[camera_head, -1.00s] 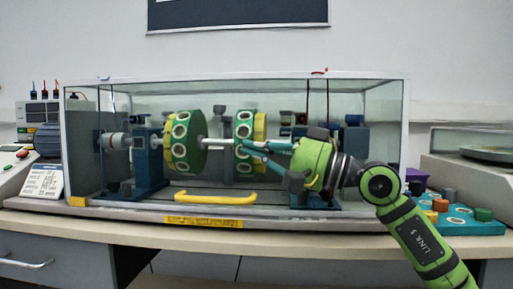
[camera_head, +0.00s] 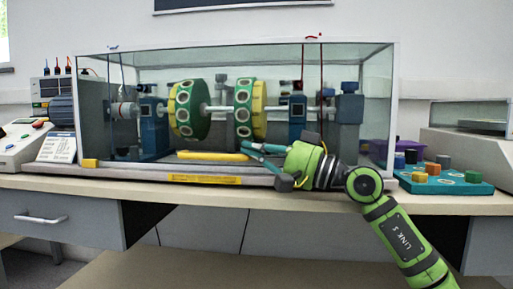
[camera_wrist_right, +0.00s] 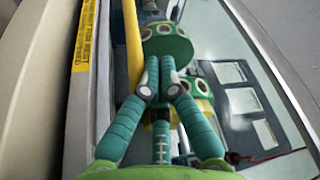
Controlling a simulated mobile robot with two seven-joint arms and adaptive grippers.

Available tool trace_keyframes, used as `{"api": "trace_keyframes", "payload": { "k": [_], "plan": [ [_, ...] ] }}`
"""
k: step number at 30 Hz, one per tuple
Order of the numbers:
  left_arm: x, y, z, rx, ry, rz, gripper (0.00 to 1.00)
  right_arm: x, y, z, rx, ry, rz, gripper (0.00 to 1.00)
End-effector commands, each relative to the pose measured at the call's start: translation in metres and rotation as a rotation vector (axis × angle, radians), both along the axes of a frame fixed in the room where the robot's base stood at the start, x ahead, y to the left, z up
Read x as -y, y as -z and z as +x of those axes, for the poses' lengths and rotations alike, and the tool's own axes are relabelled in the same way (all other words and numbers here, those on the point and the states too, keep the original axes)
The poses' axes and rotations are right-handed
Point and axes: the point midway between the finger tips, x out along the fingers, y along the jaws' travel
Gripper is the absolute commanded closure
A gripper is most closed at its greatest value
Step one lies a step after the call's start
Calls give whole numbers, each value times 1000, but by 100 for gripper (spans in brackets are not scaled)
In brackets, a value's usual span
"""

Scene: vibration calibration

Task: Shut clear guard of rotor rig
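The clear guard (camera_head: 397,70) is a pale-framed box around the rotor rig, with green-and-yellow rotor discs (camera_head: 188,110) on a shaft inside. I cannot tell how far its front is from shut. A yellow bar handle (camera_head: 212,156) runs low along the front, above the base; it also shows in the right wrist view (camera_wrist_right: 133,45). My right gripper (camera_head: 244,148) is at the handle's right end. In the wrist view its teal fingertips (camera_wrist_right: 161,68) are drawn together, beside the handle and not around it; contact is unclear. My left gripper is out of view.
A teal tray (camera_head: 470,188) with coloured knobs lies right of the rig. A control box (camera_head: 20,142) and a printed card (camera_head: 57,148) stand at the left. The bench front edge (camera_head: 200,196) is just before the rig's base.

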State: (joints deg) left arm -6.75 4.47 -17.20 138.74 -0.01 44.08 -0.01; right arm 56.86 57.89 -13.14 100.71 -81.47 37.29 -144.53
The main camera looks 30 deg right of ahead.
Motion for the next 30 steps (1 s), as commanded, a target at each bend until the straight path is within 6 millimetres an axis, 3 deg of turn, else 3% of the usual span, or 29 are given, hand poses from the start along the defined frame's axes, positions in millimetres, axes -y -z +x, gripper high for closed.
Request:
{"api": "trace_keyframes", "payload": {
  "k": [1,13,30],
  "plan": [
    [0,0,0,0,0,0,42,-2,7,2,-16,-3,-7,100],
    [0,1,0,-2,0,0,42,3,14,-2,-27,-2,-10,100],
    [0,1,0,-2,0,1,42,49,23,-64,-10,-2,-2,100]
  ]
}}
